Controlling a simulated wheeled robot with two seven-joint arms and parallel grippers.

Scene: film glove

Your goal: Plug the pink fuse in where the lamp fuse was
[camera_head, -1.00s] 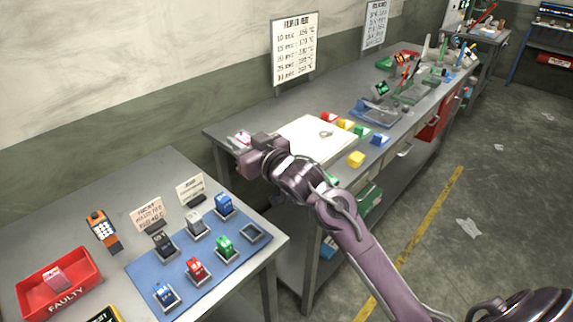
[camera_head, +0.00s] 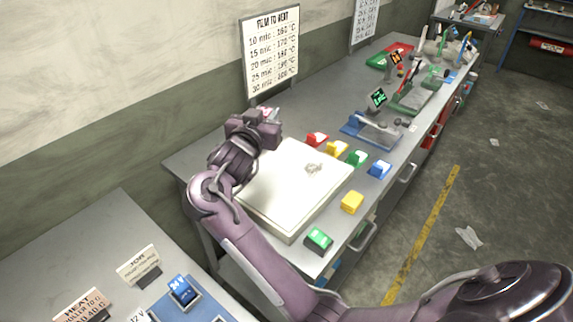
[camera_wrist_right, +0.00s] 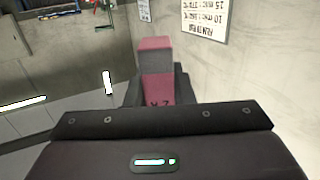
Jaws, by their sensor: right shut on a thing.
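My right gripper (camera_head: 266,122) is shut on the pink fuse, which peeks out beyond the fingers in the head view (camera_head: 272,112). The fuse fills the middle of the right wrist view (camera_wrist_right: 155,60), a pink block between the dark fingers with small markings on its near face. The gripper is raised near the wall, at the back left of the white plate. A corner of the blue fuse mat (camera_head: 164,311) shows at the bottom left, with a blue fuse (camera_head: 182,290) in its holder. The rest of the mat is out of frame. No empty socket shows clearly. My left gripper is not in view.
A white plate (camera_head: 292,214) lies on the long grey bench. Red, yellow, green and blue blocks (camera_head: 337,149) sit along it, with a yellow block (camera_head: 352,202) and a green one (camera_head: 318,240) near the front edge. Small sign cards (camera_head: 138,263) stand behind the mat.

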